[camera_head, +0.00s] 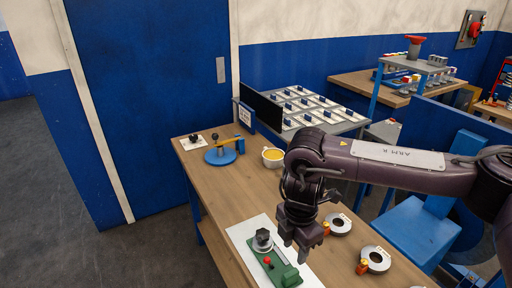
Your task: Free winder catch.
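A green device (286,275) with a small red knob (268,261) lies on a white board at the front of the wooden bench. A dark-topped grey knob (263,240) stands at its far end. I cannot tell which part is the winder catch. My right gripper (299,247) points down above the right side of the board, to the right of the grey knob and apart from it. Its fingers are dark, and I cannot tell whether they are open or shut. I see nothing held in them. My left gripper is not in view.
On the wooden bench (215,190) are a blue round device with an orange arm (222,150), a yellow-filled cup (273,157), and two grey rings (339,224) (375,259) with small orange pieces. A tray rack (312,108) stands behind. The bench's left middle is clear.

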